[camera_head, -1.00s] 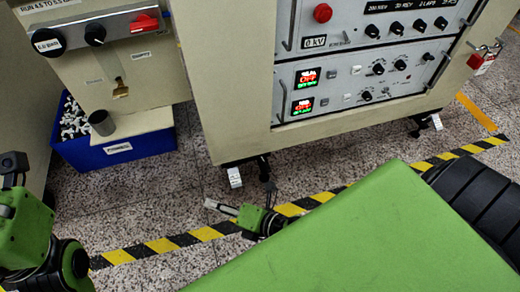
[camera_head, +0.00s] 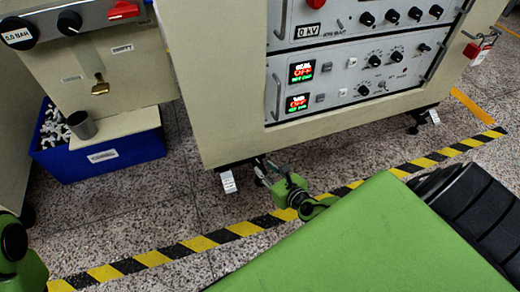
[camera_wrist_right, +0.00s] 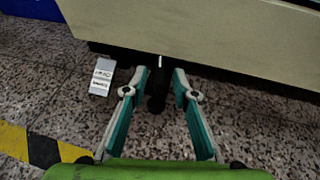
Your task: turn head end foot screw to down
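A dark foot (camera_wrist_right: 157,95) under the pale cabinet stands between the fingers of my right gripper (camera_wrist_right: 160,78) in the right wrist view. The fingers are open, one on each side of it; I cannot tell whether they touch it. A thin light pin shows above it. In the head view my right gripper (camera_head: 268,172) is at the cabinet's lower front edge, and the foot there is mostly hidden. A white tag (camera_head: 228,182) hangs just left of it and also shows in the wrist view (camera_wrist_right: 102,77); its print is unreadable. My left gripper is out of view.
The cabinet (camera_head: 215,110) overhangs the foot closely. Another foot (camera_head: 414,128) with a white tag (camera_head: 434,116) is at its right. A blue bin (camera_head: 110,155) stands left. Yellow-black tape (camera_head: 240,229) crosses the speckled floor, which is clear in front.

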